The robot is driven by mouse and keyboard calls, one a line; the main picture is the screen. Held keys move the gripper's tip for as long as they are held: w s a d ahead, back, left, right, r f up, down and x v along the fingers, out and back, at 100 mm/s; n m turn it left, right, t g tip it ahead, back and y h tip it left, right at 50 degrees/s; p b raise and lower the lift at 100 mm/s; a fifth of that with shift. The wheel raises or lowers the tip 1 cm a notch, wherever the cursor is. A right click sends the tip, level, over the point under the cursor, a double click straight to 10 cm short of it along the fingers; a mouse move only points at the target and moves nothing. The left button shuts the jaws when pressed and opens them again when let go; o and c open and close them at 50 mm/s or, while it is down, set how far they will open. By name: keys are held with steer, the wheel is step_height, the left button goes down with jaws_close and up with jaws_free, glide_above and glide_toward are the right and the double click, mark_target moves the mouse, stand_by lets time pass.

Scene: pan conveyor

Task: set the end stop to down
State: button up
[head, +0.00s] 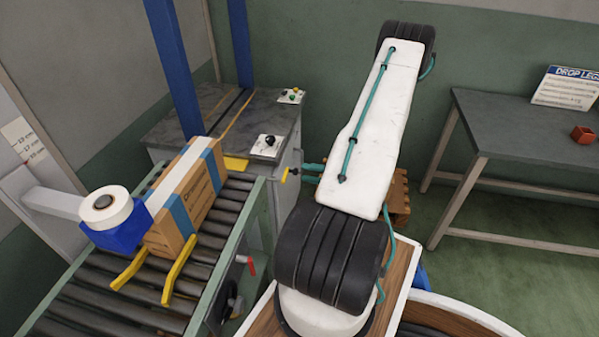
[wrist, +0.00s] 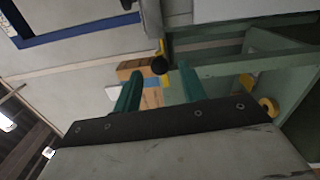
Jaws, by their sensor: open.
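A yellow plate (head: 236,163), which looks like the end stop, stands at the far end of the roller conveyor (head: 262,205); I cannot tell whether it is up or down. A short yellow lever (head: 292,171) sticks out from the machine side there. My gripper (head: 304,172) is open, its two teal fingers pointing at the lever from the right. In the wrist view, a black knob (wrist: 160,65) on a yellow lever appears between the fingertips of my gripper (wrist: 160,78). I cannot tell whether the fingers touch it.
A cardboard box (head: 187,200) lies on the rollers beside a blue tape head (head: 118,232) and yellow guide bars (head: 175,268). A red-handled lever (head: 247,263) is on the conveyor side. A grey table (head: 505,130) with a red block (head: 582,134) stands right.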

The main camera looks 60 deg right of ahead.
steer(key=shift+v, duration=1.5)
steer(key=s+a+r+m+g+h, duration=0.1)
steer(key=a+r+m+g, duration=0.7)
steer(key=a+r, duration=1)
steer(key=s+a+r+m+g+h, duration=0.1)
steer(key=a+r+m+g+h, duration=0.3)
steer(key=a+r+m, duration=1)
steer(key=a+r+g, duration=0.3)
steer(key=a, duration=0.4)
steer(key=shift+s+a+r+g+h, duration=0.3)
steer(key=shift+r+g, duration=0.1)
